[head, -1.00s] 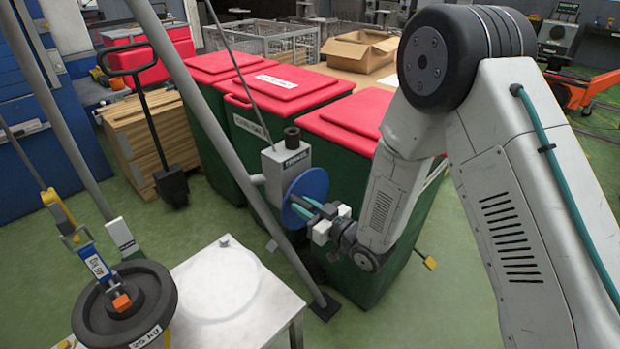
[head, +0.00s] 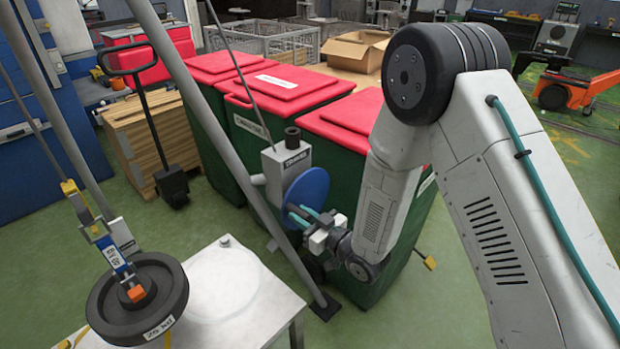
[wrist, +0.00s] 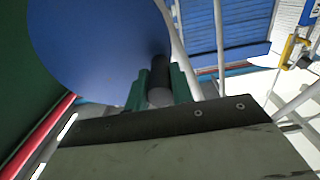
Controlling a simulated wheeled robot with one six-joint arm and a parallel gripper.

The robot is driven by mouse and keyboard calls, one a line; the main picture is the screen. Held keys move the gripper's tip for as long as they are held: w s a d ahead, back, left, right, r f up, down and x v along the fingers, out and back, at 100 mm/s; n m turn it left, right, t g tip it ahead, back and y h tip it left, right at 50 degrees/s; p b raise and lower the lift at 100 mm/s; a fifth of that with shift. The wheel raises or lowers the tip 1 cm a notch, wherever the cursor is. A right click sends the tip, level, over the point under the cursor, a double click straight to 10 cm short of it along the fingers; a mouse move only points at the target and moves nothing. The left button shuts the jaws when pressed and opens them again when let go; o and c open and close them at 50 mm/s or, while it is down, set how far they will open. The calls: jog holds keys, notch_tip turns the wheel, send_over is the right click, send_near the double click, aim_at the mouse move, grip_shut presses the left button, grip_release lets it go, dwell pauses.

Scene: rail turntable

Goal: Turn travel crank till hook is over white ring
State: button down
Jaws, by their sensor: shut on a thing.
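The travel crank is a blue disc (head: 308,190) on a grey housing (head: 287,163); the disc also fills the upper left of the wrist view (wrist: 95,45). My gripper (head: 304,218) is at the disc's lower face. In the wrist view its green fingers (wrist: 160,88) are shut on the dark crank handle (wrist: 158,70). The hook (head: 126,275) hangs at the left on a yellow and blue block, with a black 25 kg weight (head: 165,285) below it. The white ring (head: 262,275) is a faint circle on the white table; the hook appears left of it.
Red-lidded green bins (head: 345,120) stand behind the crank. A slanting grey pole (head: 215,125) runs down in front of them to the floor. A stack of wooden boards (head: 130,140) and a pallet truck handle (head: 140,60) are at the back left.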

jog(key=shift+s+a+f, duration=0.1)
jog(key=shift+s+f, duration=0.05)
jog(key=shift+f, duration=0.15)
jog(key=shift+s+a+f, duration=0.1)
jog(key=shift+f, duration=1.1)
jog(key=shift+f, duration=1.25)
jog(key=shift+w+d+f, duration=0.15)
jog(key=shift+w+d, duration=0.05)
